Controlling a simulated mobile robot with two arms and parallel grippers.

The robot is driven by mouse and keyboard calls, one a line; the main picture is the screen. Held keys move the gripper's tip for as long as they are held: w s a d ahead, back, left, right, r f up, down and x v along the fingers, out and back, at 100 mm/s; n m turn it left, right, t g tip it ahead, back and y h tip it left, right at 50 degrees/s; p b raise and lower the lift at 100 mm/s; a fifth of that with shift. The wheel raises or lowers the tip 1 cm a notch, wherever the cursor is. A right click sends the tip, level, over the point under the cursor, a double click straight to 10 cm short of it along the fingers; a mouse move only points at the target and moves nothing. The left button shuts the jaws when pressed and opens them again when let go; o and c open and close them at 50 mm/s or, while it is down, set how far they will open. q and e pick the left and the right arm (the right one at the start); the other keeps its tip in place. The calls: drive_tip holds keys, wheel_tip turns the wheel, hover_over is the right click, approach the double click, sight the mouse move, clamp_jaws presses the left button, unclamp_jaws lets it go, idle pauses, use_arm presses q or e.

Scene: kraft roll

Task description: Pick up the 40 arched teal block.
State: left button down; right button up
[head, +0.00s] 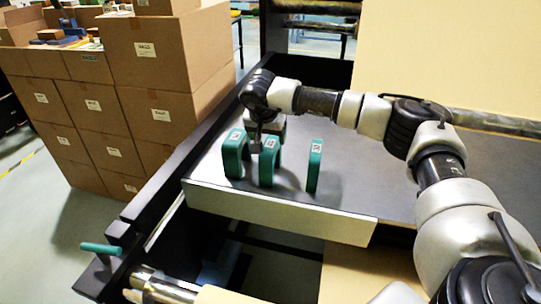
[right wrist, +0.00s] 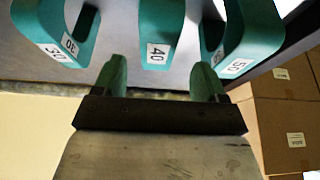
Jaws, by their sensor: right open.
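Three teal arched blocks stand upright in a row on a grey surface. The 40 block (head: 267,168) is the middle one; in the right wrist view (right wrist: 161,17) its "40" label faces the camera. The 50 block (head: 232,158) stands left of it in the head view and the 30 block (head: 314,168) stands right, apart from it. My right gripper (head: 257,147) is open at the 40 block. In the right wrist view, its green fingers (right wrist: 160,75) lie either side of the label end, with visible gaps. The block's far end is cut off. My left gripper is out of view.
The grey surface (head: 360,197) has a pale front edge close to the blocks. Cardboard boxes (head: 160,60) are stacked at the left, beyond a dark frame with a teal handle (head: 101,248). A large pale sheet (head: 450,50) rises behind. The surface right of the 30 block is clear.

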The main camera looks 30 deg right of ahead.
sight(271, 144)
drive_tip(key=p+x, duration=0.1)
drive_tip(key=x, duration=0.2)
drive_tip(key=shift+s+d+f, duration=0.1)
drive_tip(key=shift+d+f, duration=0.05)
drive_tip(key=shift+f, duration=0.25)
drive_tip(key=shift+d+f, duration=0.15)
drive_tip(key=shift+f, duration=0.3)
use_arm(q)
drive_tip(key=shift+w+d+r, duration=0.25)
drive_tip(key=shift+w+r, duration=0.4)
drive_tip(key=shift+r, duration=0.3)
use_arm(e)
drive_tip(key=shift+c, duration=1)
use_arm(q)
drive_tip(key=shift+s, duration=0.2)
use_arm(e)
drive_tip(key=c, duration=0.9)
